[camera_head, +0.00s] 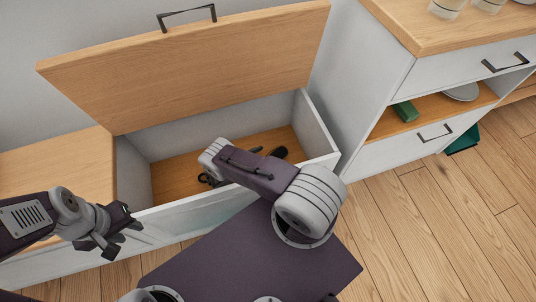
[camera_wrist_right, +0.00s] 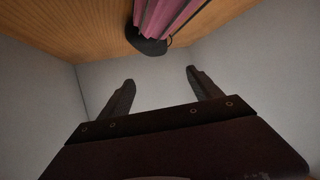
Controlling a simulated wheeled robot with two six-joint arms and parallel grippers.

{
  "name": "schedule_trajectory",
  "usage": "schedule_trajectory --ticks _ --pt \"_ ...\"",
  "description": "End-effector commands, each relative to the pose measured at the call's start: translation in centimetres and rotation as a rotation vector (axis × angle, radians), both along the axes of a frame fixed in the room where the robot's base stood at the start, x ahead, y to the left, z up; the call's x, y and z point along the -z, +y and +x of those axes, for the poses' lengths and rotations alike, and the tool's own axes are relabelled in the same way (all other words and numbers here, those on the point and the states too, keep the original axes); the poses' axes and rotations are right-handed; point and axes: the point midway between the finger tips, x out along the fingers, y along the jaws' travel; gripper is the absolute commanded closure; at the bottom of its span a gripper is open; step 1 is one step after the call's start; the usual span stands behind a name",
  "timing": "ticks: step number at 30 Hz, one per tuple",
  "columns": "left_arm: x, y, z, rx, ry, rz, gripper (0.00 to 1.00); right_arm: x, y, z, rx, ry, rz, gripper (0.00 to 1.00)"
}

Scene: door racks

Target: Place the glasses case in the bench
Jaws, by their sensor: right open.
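The bench (camera_head: 193,215) stands open, its wooden lid (camera_head: 200,65) raised. My right gripper (camera_head: 208,180) reaches down inside it; in the right wrist view its fingers (camera_wrist_right: 158,88) are apart with nothing between them. A pink ribbed thing with a black end (camera_wrist_right: 150,42) lies on the bench's wooden floor beyond the fingers, apart from them. A dark rounded thing (camera_head: 280,152) shows inside the bench beside my right arm, partly hidden. I cannot tell whether either is the glasses case. My left gripper (camera_head: 117,232) is open and empty in front of the bench.
A white cabinet (camera_head: 345,100) with a wooden top stands to the right. Its shelf holds a green block-shaped thing (camera_head: 405,111) and a plate (camera_head: 461,92). Glasses (camera_head: 447,8) stand on top. The floor at right is mostly clear.

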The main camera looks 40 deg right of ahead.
Motion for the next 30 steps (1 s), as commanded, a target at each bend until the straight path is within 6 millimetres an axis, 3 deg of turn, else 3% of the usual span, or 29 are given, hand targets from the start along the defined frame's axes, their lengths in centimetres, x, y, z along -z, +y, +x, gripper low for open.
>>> schedule_trajectory --ticks 3,7,14,17,23,26,30 --pt "-1.1 0.0 0.0 0.0 0.0 0.0 0.64 -1.3 2.5 -0.2 -0.004 0.0 -0.001 0.27" --pt "-1.4 0.0 0.0 0.0 0.0 0.0 0.64 -1.8 4.2 -0.3 -0.002 0.0 0.0 0.27" --pt "-1.4 0.0 0.0 0.0 0.0 0.0 0.64 -2.1 4.9 -0.4 0.003 0.01 0.004 0.27" --pt "-1.4 0.0 0.0 0.0 0.0 0.0 0.64 -3.3 5.2 -0.1 0.012 0.09 0.04 0.27" --pt "-1.4 0.0 0.0 0.0 0.0 0.0 0.64 -10.4 7.1 -0.2 -0.032 0.515 0.327 0.27" --pt "-1.4 0.0 0.0 0.0 0.0 0.0 0.64 -15.0 8.5 -1.2 -0.154 0.706 0.529 0.27" --pt "-1.4 0.0 0.0 0.0 0.0 0.0 0.64 -21.9 10.5 -3.7 -0.456 0.866 0.792 0.27"
